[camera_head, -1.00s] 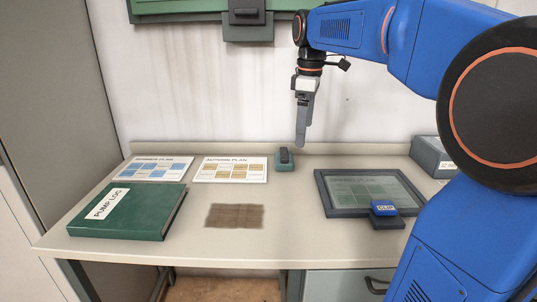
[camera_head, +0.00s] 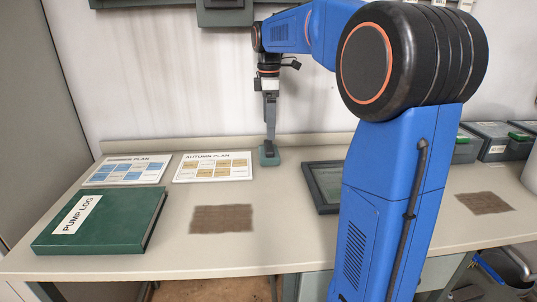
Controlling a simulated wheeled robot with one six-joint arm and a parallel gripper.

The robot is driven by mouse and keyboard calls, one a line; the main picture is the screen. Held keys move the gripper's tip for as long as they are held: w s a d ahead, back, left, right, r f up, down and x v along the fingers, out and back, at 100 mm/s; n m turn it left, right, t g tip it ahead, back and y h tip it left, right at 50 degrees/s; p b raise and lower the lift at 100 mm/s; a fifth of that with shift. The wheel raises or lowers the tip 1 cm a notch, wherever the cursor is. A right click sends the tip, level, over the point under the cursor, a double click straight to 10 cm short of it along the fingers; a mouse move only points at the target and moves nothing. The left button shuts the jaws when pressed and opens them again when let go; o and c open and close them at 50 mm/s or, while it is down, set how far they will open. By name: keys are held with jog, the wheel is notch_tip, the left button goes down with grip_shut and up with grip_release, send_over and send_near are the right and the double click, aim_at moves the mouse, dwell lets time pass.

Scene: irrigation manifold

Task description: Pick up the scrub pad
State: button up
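The scrub pad, seemingly the small green block with a dark top (camera_head: 263,159), sits on the worktop near the back ledge. My gripper (camera_head: 269,147) points straight down, with its tips at the dark top of the block. I see the fingers edge-on, so I cannot tell whether they are apart or closed on it. The block appears to rest on the worktop.
A green pump log binder (camera_head: 105,221) and two plan sheets (camera_head: 126,170) (camera_head: 213,167) lie left. Brown patches (camera_head: 221,219) (camera_head: 484,203) mark the worktop (camera_head: 200,258). My arm partly hides a dark-framed board (camera_head: 322,182). Grey boxes (camera_head: 492,140) stand right.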

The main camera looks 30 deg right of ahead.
aim_at(269, 145)
jog(key=shift+s+f, duration=0.1)
jog(key=shift+f, duration=4.4)
jog(key=c, duration=0.9)
